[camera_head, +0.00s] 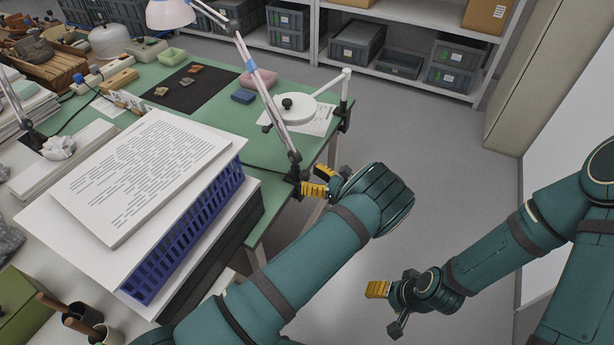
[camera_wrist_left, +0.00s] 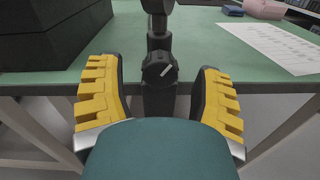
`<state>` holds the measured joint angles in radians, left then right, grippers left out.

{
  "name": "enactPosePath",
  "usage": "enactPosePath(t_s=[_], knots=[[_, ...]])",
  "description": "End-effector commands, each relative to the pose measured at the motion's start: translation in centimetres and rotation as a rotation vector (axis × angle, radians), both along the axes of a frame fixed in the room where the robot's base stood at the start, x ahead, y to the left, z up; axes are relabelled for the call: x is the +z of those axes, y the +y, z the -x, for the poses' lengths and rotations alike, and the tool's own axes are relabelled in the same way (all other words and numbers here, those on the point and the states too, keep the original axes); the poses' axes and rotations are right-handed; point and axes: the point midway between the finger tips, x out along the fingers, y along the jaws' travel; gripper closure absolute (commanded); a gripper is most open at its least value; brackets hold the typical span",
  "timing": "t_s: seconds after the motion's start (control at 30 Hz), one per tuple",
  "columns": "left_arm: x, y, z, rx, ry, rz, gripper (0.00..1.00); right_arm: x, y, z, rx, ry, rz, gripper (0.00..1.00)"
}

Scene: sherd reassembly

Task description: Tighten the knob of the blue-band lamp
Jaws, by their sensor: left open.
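The blue-band lamp (camera_head: 262,84) stands at the near edge of the green table, its pale shade at the top left and a blue band on its arm. Its black clamp (camera_head: 294,176) grips the table edge. My left gripper (camera_head: 320,181) is open at the clamp. In the left wrist view its yellow-padded fingers (camera_wrist_left: 160,100) stand either side of the clamp, with gaps. My right gripper (camera_head: 384,304) hangs over the floor at the right, apart from the table; its opening is unclear.
A blue crate (camera_head: 185,232) with papers on top stands left of the lamp. A white round-headed arm (camera_head: 300,112) is clamped at the table's far corner. A dark mat (camera_head: 187,88) with small sherds lies on the table (camera_head: 205,137). Open floor (camera_head: 430,170) lies right.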

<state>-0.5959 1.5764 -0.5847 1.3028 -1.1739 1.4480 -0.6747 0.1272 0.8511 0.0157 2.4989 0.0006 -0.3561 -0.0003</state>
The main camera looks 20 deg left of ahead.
Motion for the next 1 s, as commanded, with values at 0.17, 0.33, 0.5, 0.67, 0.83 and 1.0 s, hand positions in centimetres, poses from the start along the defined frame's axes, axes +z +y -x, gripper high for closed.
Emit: enactPosePath(t_s=[0.17, 0.33, 0.5, 0.67, 0.83, 1.0], knots=[[0.1, -3.6, 0.7, -0.004, -0.001, 0.001, 0.34, 0.0, 0.0, 0.0, 0.000, 0.000, 0.000, 0.36], [0.1, -6.9, 1.5, -0.004, -0.001, 0.001, 0.34, 0.0, 0.0, 0.0, 0.000, 0.000, 0.000, 0.36], [0.1, -9.2, 2.1, -0.002, 0.001, -0.001, 0.34, 0.0, 0.0, 0.0, 0.000, 0.000, 0.000, 0.36], [0.1, -10.2, 2.3, -0.001, 0.000, -0.001, 0.34, 0.0, 0.0, 0.0, 0.000, 0.000, 0.000, 0.36], [0.2, -10.3, 2.3, 0.000, 0.001, -0.001, 0.34, 0.0, 0.0, 0.0, 0.000, 0.000, 0.000, 0.36], [0.1, -10.3, 2.3, -0.001, 0.001, -0.001, 0.34, 0.0, 0.0, 0.0, 0.000, 0.000, 0.000, 0.36]])
